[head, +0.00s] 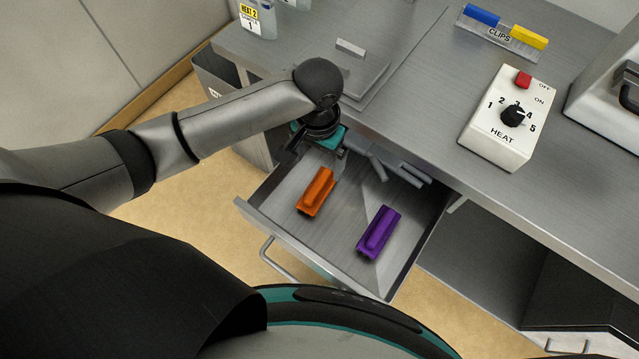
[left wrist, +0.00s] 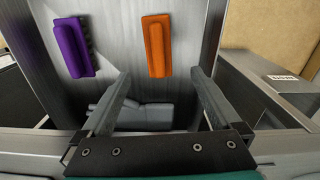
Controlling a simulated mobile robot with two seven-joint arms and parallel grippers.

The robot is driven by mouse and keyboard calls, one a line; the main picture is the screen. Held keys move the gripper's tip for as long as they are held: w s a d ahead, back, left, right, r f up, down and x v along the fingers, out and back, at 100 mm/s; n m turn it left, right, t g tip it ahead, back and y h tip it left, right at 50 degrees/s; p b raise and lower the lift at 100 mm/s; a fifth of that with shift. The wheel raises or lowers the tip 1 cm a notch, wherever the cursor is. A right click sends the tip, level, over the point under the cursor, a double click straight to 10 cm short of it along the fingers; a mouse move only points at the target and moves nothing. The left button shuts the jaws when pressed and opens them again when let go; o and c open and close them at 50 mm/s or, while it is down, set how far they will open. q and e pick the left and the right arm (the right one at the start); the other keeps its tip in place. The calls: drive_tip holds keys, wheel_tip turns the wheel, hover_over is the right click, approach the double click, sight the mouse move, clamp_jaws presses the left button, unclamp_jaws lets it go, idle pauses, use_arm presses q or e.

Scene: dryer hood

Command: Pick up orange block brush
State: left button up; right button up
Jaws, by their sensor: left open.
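The orange block brush (head: 316,191) lies in the open drawer, left of a purple block brush (head: 378,231). In the left wrist view the orange brush (left wrist: 159,47) is at the upper middle, beyond my fingertips, and the purple brush (left wrist: 73,48) is at the upper left. My left gripper (left wrist: 160,82) is open, with nothing between its fingers. In the head view my left gripper (head: 340,154) is over the back part of the drawer, behind the orange brush and apart from it. My right gripper is not in view.
The drawer (head: 307,258) is pulled out under the steel counter (head: 420,100). Grey pieces (head: 392,170) lie at its back. A heat control box (head: 500,125) and a clips holder (head: 497,38) stand on the counter. A bin (head: 218,80) stands left of the drawer.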

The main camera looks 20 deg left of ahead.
sight(317, 185)
use_arm(q)
wheel_tip(317, 185, down, 6)
drive_tip(key=shift+s+r+b, duration=0.1)
drive_tip(key=shift+r+b, duration=0.1)
drive_tip(key=shift+b, duration=0.5)
drive_tip(key=shift+f, duration=0.8)
drive_tip(key=f, duration=0.1)
drive_tip(key=f+b, duration=0.1)
drive_tip(key=f, duration=0.1)
drive_tip(key=f+b, duration=0.1)
drive_tip(key=shift+s+f, duration=0.25)
drive_tip(key=shift+f, duration=0.05)
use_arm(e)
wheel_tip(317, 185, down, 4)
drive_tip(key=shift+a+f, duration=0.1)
use_arm(q)
drive_tip(key=c, duration=1.5)
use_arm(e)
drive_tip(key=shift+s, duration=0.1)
use_arm(q)
drive_tip(key=shift+r, duration=0.1)
